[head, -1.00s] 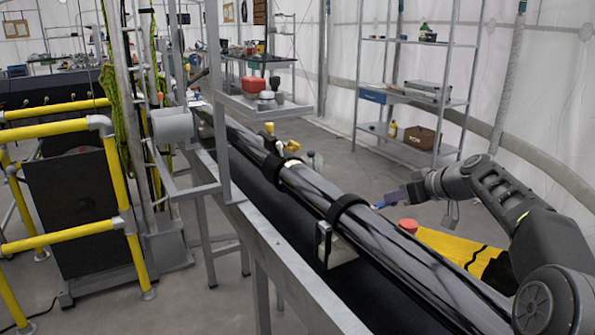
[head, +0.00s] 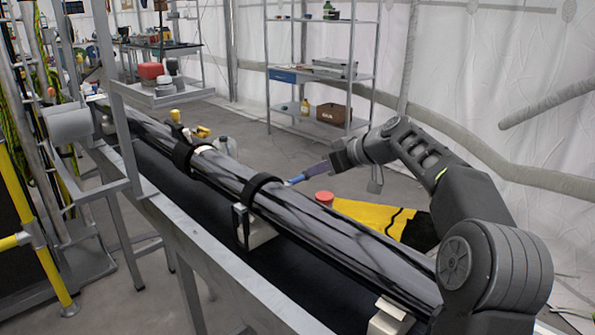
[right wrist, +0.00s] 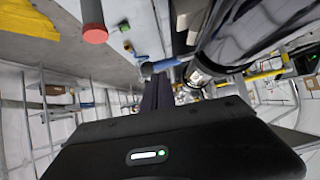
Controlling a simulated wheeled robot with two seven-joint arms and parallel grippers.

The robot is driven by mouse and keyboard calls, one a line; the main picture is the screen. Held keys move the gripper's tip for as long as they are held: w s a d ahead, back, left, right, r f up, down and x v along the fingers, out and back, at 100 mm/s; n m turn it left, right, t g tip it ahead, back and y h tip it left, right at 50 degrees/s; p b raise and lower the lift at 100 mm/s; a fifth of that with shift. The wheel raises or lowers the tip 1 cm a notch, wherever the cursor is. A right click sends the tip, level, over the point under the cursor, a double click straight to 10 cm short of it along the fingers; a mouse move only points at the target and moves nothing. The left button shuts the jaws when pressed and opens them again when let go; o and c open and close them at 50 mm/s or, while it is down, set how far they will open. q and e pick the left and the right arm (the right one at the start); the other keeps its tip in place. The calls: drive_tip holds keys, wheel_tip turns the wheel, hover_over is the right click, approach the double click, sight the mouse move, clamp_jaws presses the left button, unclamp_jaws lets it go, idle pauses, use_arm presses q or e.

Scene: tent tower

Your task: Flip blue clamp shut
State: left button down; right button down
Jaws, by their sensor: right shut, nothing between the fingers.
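A long grey tube (head: 330,233) lies along a bench, with black bands around it. The blue clamp (head: 296,180) shows as a small blue piece beside the nearer black band (head: 264,183), on the tube's right side. It also shows in the right wrist view as a blue bar (right wrist: 165,63). My right gripper (head: 306,176) is shut and empty, with its fingertips right at the blue piece. In the right wrist view its dark fingers (right wrist: 157,82) end just by the blue bar; I cannot tell whether they touch. My left gripper is not in view.
Metal shelves (head: 318,78) stand behind. A raised tray (head: 165,97) with red and grey items stands at the left.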

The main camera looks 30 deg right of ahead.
drive_tip(key=shift+v, duration=2)
drive_tip(key=shift+w+r, duration=0.1)
drive_tip(key=shift+r, duration=0.05)
